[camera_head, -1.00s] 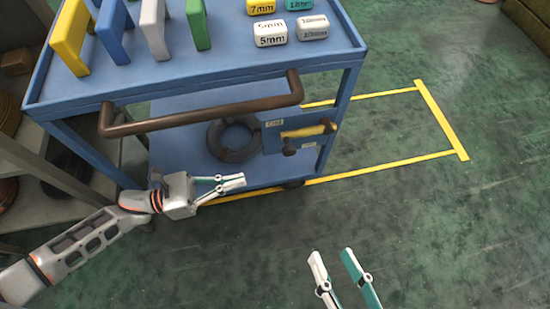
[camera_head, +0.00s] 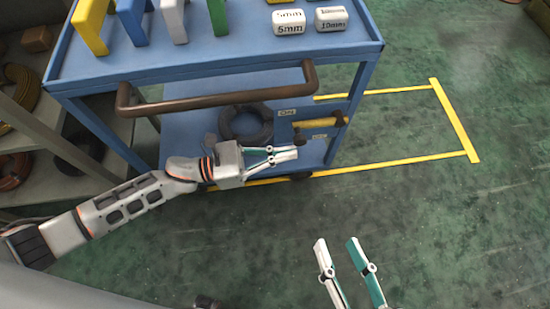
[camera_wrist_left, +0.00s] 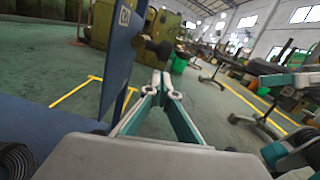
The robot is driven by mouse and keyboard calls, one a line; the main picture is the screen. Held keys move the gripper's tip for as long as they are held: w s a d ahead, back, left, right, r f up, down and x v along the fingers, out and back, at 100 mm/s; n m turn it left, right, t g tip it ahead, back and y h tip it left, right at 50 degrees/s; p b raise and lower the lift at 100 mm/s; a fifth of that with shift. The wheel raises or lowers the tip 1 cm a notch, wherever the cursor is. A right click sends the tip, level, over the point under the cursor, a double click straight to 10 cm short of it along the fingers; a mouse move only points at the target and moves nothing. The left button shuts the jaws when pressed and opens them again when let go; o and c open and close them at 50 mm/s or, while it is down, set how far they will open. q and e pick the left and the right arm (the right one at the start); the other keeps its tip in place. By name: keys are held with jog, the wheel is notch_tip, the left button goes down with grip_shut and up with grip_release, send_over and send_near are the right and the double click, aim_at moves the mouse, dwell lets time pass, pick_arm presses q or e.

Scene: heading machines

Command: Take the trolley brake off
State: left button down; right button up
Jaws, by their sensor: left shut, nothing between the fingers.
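The blue trolley (camera_head: 215,70) stands at the upper left with a brown push handle (camera_head: 215,101). A blue panel (camera_head: 287,124) on its near right side carries an ON label (camera_head: 287,113), a second label lower right, a yellow bar (camera_head: 318,123) lying roughly level and a dark knob (camera_head: 300,138). My left gripper (camera_head: 291,152) is shut and empty, its tips just below the dark knob; contact cannot be told. My right gripper (camera_head: 337,242) is open over the floor.
Colored blocks and size-marked pieces (camera_head: 289,21) stand on the trolley top. A dark coil (camera_head: 246,124) lies on its lower shelf. A shelf rack (camera_head: 60,150) stands at the left. Yellow floor lines (camera_head: 455,120) mark a clear bay to the right.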

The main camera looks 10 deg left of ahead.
pick_arm(q)
jog(key=shift+w+d+r, duration=0.1)
jog(key=shift+r, duration=0.5)
pick_arm(e)
jog(key=shift+d+f+n, duration=0.2)
jog(key=shift+d+n, duration=0.1)
jog(key=shift+d, duration=0.1)
pick_arm(q)
jog(key=shift+r, duration=0.1)
pick_arm(e)
jog(key=shift+r, duration=0.1)
